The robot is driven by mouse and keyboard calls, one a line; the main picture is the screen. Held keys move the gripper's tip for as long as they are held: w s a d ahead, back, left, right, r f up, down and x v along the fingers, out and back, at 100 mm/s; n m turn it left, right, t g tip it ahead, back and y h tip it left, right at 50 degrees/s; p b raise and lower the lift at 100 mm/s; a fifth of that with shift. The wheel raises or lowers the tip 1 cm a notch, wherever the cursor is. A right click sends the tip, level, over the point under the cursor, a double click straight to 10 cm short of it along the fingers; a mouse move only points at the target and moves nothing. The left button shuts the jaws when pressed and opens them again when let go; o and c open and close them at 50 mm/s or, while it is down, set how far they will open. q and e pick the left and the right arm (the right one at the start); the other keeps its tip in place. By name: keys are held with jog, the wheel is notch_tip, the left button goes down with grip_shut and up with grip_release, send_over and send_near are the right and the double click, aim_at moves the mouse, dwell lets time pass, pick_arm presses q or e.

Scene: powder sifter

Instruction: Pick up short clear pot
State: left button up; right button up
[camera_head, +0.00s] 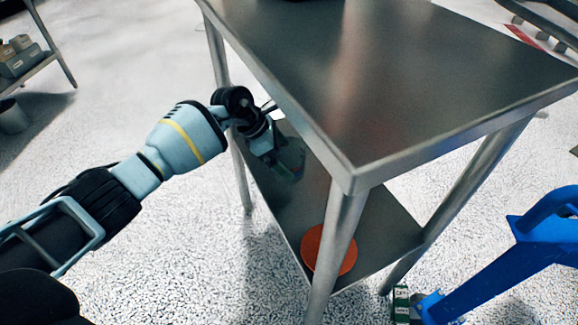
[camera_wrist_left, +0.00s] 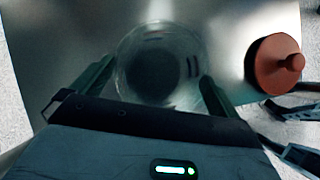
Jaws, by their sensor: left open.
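The short clear pot (camera_wrist_left: 158,48) stands on the metal lower shelf (camera_wrist_left: 60,50) in the left wrist view. It is round and see-through, with a dark patch showing through its middle. My left gripper (camera_wrist_left: 152,82) is open, with one green finger on each side of the pot's near part. I cannot tell whether the fingers touch it. In the head view my left gripper (camera_head: 288,165) reaches under the tabletop to the lower shelf (camera_head: 375,235), and I cannot make out the pot there. My right gripper is not in view.
An orange-red lid-like disc with a knob (camera_wrist_left: 277,64) lies right of the pot; it also shows behind the front table leg (camera_head: 325,250). The steel tabletop (camera_head: 400,80) overhangs the shelf. A blue frame (camera_head: 530,250) stands at the right.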

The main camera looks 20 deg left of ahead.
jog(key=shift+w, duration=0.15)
pick_arm(q)
jog(key=c, duration=0.9)
jog(key=shift+c, duration=0.2)
jog(key=shift+r, duration=0.1)
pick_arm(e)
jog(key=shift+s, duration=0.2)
pick_arm(q)
jog(key=shift+r, duration=0.1)
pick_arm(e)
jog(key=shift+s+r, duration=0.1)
pick_arm(q)
jog(key=shift+r, duration=0.2)
notch_tip(320, 180, up, 3)
jog(key=shift+f+p, duration=0.1)
jog(key=shift+p, duration=0.65)
jog(key=s+a+r+p, duration=0.1)
jog(key=s+a+p, duration=0.4)
jog(key=s+a, duration=0.5)
jog(key=s, duration=0.2)
jog(key=shift+s+r, duration=0.3)
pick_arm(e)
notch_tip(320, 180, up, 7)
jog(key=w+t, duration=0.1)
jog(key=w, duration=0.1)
